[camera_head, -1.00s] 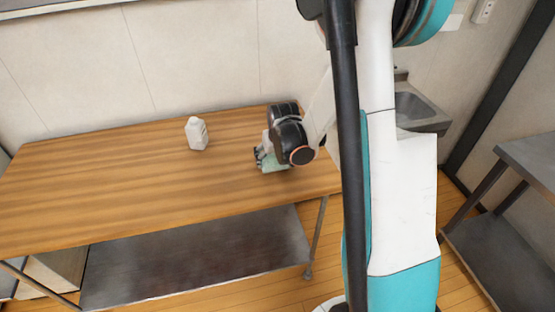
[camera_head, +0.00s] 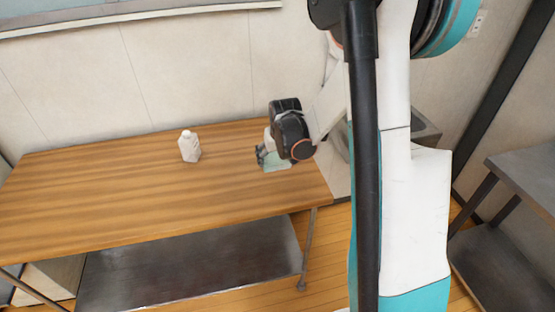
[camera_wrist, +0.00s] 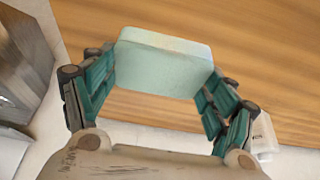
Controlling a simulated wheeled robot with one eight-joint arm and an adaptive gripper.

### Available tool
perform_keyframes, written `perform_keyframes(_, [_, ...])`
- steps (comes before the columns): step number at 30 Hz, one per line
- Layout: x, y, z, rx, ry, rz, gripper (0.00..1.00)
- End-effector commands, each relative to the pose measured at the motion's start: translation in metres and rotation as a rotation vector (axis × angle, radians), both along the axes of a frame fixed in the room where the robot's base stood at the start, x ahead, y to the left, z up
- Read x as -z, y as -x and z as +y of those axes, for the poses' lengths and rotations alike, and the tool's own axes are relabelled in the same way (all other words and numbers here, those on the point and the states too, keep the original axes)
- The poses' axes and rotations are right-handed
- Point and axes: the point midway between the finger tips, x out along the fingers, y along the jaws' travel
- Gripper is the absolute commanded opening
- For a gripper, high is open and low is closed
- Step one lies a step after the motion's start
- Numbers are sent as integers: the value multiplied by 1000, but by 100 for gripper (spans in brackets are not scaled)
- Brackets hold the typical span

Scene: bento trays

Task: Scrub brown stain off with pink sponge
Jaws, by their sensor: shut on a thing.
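A pale mint-green block shaped like a sponge (camera_wrist: 165,65) is held between my gripper's two fingers (camera_wrist: 160,80) in the wrist view. No pink sponge shows. In the head view my gripper (camera_head: 264,156) is over the right end of the wooden table (camera_head: 120,195), and the pale green block (camera_head: 277,161) shows under it. I cannot tell whether the block touches the tabletop. No brown stain is visible on the parts of the table in view; my arm hides some of the right end.
A white bottle (camera_head: 189,147) stands upright on the table, left of my gripper. A metal lower shelf (camera_head: 190,265) is under the table. A sink (camera_head: 425,130) is behind my arm, and a grey metal table (camera_head: 525,180) stands at the right. The table's left half is clear.

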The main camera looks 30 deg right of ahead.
Motion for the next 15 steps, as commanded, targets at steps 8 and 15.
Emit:
perform_keyframes(8, [-25,-5,1,-1,0,0,48])
perform_keyframes(15, [-27,-5,1,-2,0,0,48])
